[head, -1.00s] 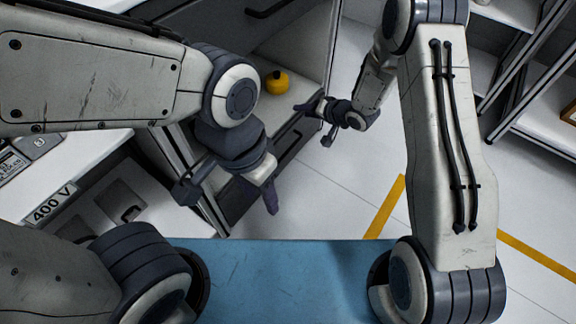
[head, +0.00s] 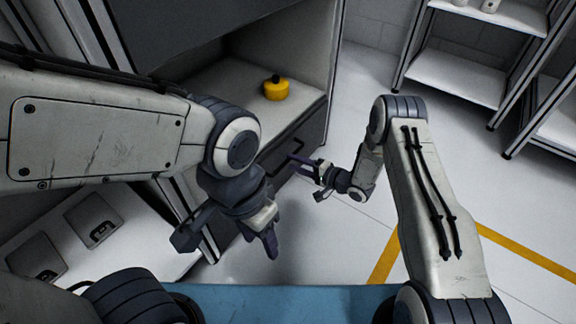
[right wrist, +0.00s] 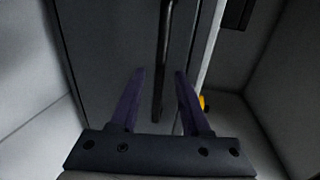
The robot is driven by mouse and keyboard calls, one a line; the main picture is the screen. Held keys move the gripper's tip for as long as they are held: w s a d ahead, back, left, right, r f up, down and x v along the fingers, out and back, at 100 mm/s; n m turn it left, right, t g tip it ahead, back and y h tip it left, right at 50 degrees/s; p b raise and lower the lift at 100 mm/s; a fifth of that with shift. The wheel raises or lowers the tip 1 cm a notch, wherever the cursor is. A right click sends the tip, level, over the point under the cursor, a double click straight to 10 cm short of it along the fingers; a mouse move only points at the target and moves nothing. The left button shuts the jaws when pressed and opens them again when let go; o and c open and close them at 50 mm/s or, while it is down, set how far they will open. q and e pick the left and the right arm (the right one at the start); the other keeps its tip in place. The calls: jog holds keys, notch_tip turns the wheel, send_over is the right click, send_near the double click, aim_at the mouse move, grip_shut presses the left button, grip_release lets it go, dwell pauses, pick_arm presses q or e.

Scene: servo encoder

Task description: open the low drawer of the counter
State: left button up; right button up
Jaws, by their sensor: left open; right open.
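The counter's low drawer (head: 309,133) has a dark front below the open shelf and looks shut. Its dark bar handle (head: 285,156) sticks out from the front. My right gripper (head: 306,167) is open, with its fingers pointing at the handle from the right. In the right wrist view a dark upright bar, the handle (right wrist: 163,60), lies between the two purple fingers; I cannot tell how deep it is between them. My left gripper (head: 264,238) is open and empty, pointing down in front of the counter, away from the drawer.
A yellow round object (head: 276,90) with a black knob stands on the counter's shelf (head: 235,90). White shelving (head: 460,78) stands at the back right. The floor (head: 380,90) right of the counter is clear, with yellow lines (head: 525,255).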

aim_at(288, 160)
jog(key=shift+b+x, duration=0.6)
jog(key=shift+x, duration=1.1)
jog(key=shift+c, duration=0.4)
grip_shut()
